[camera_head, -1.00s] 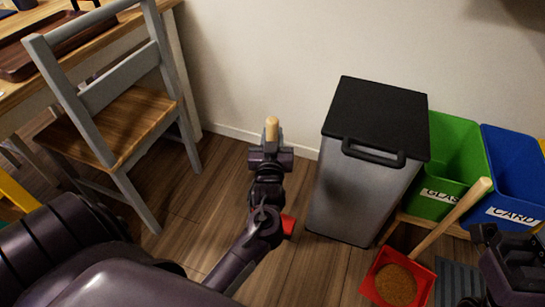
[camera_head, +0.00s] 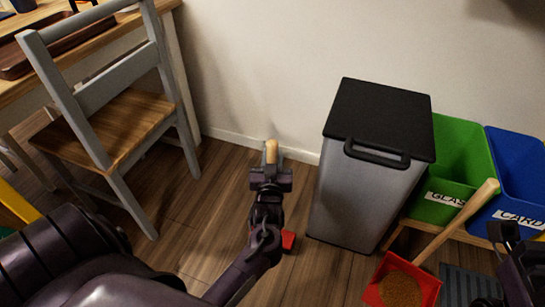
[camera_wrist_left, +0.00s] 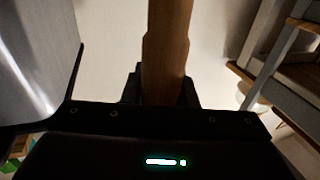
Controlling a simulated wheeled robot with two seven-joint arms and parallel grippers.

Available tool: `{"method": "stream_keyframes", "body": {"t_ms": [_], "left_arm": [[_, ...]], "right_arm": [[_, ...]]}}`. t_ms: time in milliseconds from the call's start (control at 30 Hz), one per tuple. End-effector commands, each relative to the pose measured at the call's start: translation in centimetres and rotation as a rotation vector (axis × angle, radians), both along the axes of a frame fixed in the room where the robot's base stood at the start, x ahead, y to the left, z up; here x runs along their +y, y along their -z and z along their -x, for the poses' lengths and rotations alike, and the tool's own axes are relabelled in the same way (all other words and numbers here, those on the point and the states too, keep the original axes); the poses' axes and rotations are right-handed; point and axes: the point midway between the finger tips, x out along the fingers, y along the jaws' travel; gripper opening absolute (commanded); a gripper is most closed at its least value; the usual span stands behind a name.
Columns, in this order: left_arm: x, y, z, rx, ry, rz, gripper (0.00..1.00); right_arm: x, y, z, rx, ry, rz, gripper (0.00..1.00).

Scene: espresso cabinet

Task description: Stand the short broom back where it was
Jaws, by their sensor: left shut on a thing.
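The short broom's pale wooden handle (camera_head: 271,152) stands up out of my left gripper (camera_head: 270,172), which is shut on it. The handle also rises between the fingers in the left wrist view (camera_wrist_left: 166,50). A small red part (camera_head: 288,240), apparently the broom's head, shows low beside my left wrist. The rest of the broom is hidden behind my arm, and I cannot tell whether it touches the floor. My right gripper (camera_head: 518,245) is partly in view at the right edge; its jaws are unclear.
A grey bin with a black lid (camera_head: 380,120) stands right of the broom. Green (camera_head: 460,165) and blue (camera_head: 515,175) crates stand beyond it. A red pan (camera_head: 432,288) with brown contents and a wooden handle (camera_head: 455,222) is in front. A chair (camera_head: 120,130) stands left; floor between is clear.

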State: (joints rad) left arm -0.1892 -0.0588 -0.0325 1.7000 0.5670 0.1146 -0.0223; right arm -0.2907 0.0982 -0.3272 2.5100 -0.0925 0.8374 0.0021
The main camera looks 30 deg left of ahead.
Motion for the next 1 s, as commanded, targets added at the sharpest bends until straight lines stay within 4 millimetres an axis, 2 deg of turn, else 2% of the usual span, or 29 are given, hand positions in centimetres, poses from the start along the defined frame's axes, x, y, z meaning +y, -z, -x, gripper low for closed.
{"method": "stream_keyframes", "body": {"t_ms": [33,200,533,667,1000], "left_arm": [[0.0,0.2,0.0,0.001,0.0,0.001,0.27],[0.0,0.1,0.0,0.001,0.0,0.001,0.47],[0.0,-0.3,0.0,0.0,0.0,0.0,0.47],[-1.0,-0.2,1.5,0.004,0.001,0.003,0.47],[-4.6,0.0,7.7,0.005,-0.001,0.002,0.47]], "right_arm": [[0.0,0.1,0.0,0.0,0.0,0.0,0.36],[0.0,0.0,0.0,0.001,0.0,0.0,0.36],[0.0,-0.2,0.0,0.001,0.0,0.0,0.36],[0.0,-0.7,0.0,0.0,0.0,0.0,0.36],[-0.1,-1.6,0.0,0.03,-0.001,-0.007,0.36]]}}
